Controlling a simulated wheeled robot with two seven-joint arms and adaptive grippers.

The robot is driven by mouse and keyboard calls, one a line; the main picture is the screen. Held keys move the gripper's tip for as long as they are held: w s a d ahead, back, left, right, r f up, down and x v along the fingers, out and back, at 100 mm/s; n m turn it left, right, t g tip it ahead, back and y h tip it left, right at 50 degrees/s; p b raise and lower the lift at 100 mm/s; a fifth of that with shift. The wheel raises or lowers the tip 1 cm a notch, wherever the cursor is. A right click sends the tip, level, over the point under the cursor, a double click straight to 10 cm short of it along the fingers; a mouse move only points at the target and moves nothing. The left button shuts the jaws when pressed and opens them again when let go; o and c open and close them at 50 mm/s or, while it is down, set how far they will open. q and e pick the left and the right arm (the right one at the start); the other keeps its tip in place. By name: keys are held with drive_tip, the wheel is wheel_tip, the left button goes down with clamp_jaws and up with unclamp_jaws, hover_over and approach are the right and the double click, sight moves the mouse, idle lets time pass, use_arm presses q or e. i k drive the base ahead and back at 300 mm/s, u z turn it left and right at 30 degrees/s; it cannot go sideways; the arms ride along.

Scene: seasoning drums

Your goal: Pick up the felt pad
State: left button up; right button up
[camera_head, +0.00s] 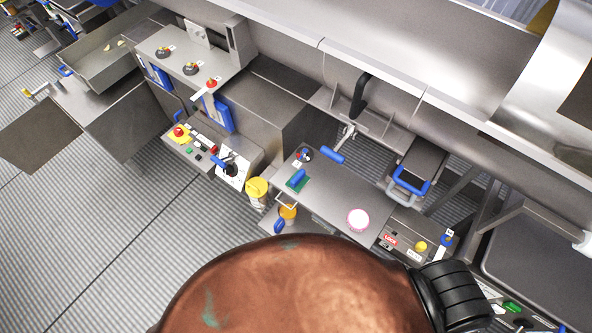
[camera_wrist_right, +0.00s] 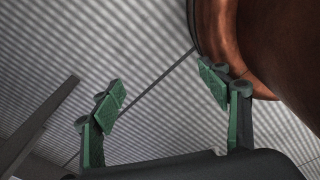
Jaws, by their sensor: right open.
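No thing in view is plainly the felt pad. A round pink-and-white item (camera_head: 358,220) lies on the grey metal worktop (camera_head: 340,196) in the head view. A small green patch (camera_head: 297,184) with a blue piece beside it lies at that worktop's left end. I cannot tell whether either is the pad. My right gripper (camera_wrist_right: 163,91) shows only in the right wrist view, its green-tipped fingers spread wide. Nothing is between them; behind them is striped floor. My left gripper is out of view.
A control box with a red button (camera_head: 179,132) and a yellow-lidded container (camera_head: 256,188) stand left of the worktop. A blue-handled part (camera_head: 410,183) and a panel with a yellow button (camera_head: 421,246) are to its right. Open floor (camera_head: 90,235) spreads at the left.

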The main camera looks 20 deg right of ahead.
sight(298, 180)
drive_tip(key=z, duration=1.15)
drive_tip(key=k, duration=0.95)
drive_tip(key=u, duration=1.05)
drive_tip(key=i, duration=0.45)
